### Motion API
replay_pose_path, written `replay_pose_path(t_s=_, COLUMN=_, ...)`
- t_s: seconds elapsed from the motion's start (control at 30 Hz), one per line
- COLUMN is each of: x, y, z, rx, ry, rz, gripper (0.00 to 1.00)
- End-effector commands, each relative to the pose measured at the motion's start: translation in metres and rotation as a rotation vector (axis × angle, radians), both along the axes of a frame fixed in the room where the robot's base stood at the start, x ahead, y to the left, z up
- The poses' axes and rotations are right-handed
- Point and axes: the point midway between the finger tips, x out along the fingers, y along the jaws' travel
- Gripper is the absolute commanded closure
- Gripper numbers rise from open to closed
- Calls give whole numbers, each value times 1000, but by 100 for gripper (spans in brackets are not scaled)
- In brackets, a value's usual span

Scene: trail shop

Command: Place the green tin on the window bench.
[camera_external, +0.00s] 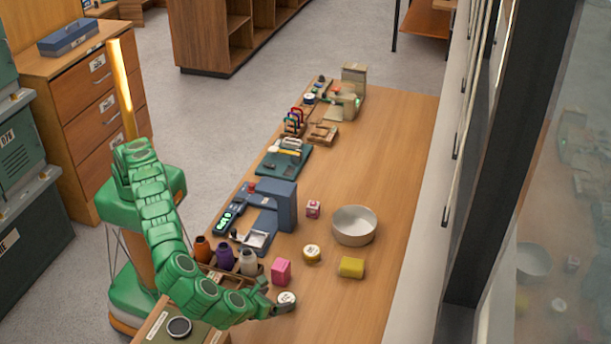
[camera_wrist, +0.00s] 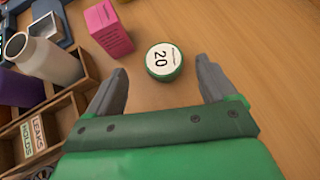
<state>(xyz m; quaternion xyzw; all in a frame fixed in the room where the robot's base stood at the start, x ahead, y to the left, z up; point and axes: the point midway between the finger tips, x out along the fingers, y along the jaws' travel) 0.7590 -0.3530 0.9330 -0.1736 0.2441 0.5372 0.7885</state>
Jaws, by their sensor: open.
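A small round green tin (camera_wrist: 163,62) with a white lid label marked "20" stands upright on the wooden window bench (camera_external: 385,190). In the external view the green tin (camera_external: 286,298) shows as a pale disc, partly hidden by a finger. My gripper (camera_wrist: 160,80) is open, with the tin just beyond and between its two grey fingertips and nothing in its grasp. In the external view my gripper (camera_external: 279,297) reaches low over the near end of the bench.
A pink block (camera_external: 281,271) stands close behind the tin. A wooden tray with bottles (camera_external: 247,262) is left of it. The bench's right side is clear.

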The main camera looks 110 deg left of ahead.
Motion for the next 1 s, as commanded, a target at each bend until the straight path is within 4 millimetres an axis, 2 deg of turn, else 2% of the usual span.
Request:
replay_pose_path(t_s=0.1, x=-1, y=-9, z=-7, rx=10, ry=6, rz=-18, gripper=15)
replay_pose_path(t_s=0.23, x=0, y=-8, z=-10, rx=13, ry=8, rz=-22, gripper=15)
replay_pose_path(t_s=0.77, x=10, y=20, z=-32, rx=15, ry=10, rz=-21, gripper=15)
replay_pose_path(t_s=1.0, x=19, y=42, z=-49, rx=14, ry=9, rz=-20, gripper=15)
